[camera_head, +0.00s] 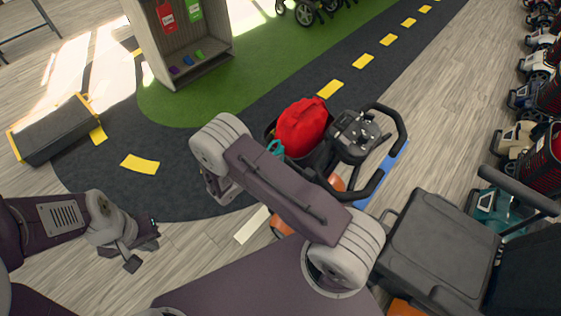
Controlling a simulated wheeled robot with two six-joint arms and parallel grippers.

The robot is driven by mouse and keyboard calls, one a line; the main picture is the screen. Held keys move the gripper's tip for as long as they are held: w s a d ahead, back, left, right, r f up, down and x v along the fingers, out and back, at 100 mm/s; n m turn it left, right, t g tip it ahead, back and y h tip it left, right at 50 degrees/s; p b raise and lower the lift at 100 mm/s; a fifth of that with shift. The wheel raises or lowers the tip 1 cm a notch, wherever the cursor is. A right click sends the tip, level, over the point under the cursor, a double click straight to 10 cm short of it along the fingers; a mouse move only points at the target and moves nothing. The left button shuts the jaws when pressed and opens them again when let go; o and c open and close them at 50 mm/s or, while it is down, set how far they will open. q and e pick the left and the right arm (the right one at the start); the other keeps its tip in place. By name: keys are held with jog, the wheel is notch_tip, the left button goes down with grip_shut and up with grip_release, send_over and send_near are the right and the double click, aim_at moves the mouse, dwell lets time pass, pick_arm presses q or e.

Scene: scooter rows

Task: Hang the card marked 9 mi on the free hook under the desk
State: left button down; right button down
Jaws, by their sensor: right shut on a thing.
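The desk (143,35) stands at the top left, a pale wooden unit with an open front. A red card (167,16) and a green card (195,10) hang inside it; their print is too small to read surely. No free hook can be made out. My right gripper (216,190) is mostly hidden behind its own wrist, in front of the desk and well apart from it. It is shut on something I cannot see. My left gripper (142,248) is open and empty at the lower left, over the floor.
Small coloured items (187,62) lie low in the desk. A scooter with a red bag (301,127) in its basket stands close behind my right arm. Several scooters line the right edge.

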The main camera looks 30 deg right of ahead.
jog(key=shift+w+a+r+b, duration=0.1)
jog(key=shift+w+a+b, duration=0.15)
jog(key=shift+w, duration=0.35)
jog(key=shift+w+a+r+b, duration=0.1)
jog(key=shift+w+a, duration=0.2)
jog(key=shift+w, duration=0.25)
dwell(0.4)
